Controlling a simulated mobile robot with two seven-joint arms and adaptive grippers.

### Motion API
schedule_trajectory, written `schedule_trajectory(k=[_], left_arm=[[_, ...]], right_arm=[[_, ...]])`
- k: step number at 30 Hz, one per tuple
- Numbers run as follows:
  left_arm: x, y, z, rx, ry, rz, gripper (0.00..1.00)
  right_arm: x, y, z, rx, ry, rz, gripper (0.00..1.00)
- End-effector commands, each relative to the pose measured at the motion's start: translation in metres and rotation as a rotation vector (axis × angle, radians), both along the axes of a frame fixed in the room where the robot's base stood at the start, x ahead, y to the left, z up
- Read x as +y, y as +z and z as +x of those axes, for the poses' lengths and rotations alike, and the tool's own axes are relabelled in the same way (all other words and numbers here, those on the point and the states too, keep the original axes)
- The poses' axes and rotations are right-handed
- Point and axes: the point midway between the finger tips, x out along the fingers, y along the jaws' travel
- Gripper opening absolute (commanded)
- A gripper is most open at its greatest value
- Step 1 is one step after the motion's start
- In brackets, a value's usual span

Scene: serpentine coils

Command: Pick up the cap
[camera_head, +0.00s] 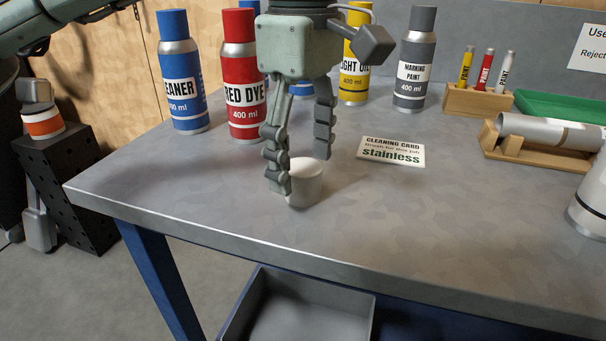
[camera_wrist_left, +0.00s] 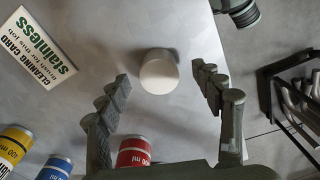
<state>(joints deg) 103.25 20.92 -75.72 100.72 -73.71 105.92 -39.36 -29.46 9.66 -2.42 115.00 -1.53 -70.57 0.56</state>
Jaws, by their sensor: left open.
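The cap (camera_head: 306,188) is a small white cylinder standing upright on the grey metal table (camera_head: 430,220), near its front part. My left gripper (camera_head: 300,172) comes down over it from above, open. In the head view one finger partly overlaps the cap's left side and the other is behind it. In the left wrist view the cap (camera_wrist_left: 159,74) sits between the two spread fingers (camera_wrist_left: 161,84), near their tips, with a visible gap on both sides. My right gripper is in neither view.
Behind the gripper stand a blue can (camera_head: 182,85), a red can (camera_head: 240,90), a yellow can (camera_head: 354,75) and a grey can (camera_head: 414,70). A cleaning card (camera_head: 391,151) lies right of the cap. A wooden cradle (camera_head: 520,148) is farther right. The table front is clear.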

Motion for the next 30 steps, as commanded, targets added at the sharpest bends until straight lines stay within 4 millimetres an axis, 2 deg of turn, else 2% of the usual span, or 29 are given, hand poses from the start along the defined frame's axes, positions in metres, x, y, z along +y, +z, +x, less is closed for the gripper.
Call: schedule_trajectory(k=[3,10,19,30], left_arm=[[0.001,-0.015,-0.001,0.002,0.0,0.001,0.66],[0.0,-0.018,0.0,-0.001,0.001,-0.001,0.66],[0.0,-0.017,0.0,-0.001,0.0,0.001,0.3],[0.0,-0.015,0.0,-0.001,0.0,0.0,0.3]], right_arm=[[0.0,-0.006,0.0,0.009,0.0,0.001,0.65],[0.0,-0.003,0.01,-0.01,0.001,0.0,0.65],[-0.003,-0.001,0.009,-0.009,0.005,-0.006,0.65],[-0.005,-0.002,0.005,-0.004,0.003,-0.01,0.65]])
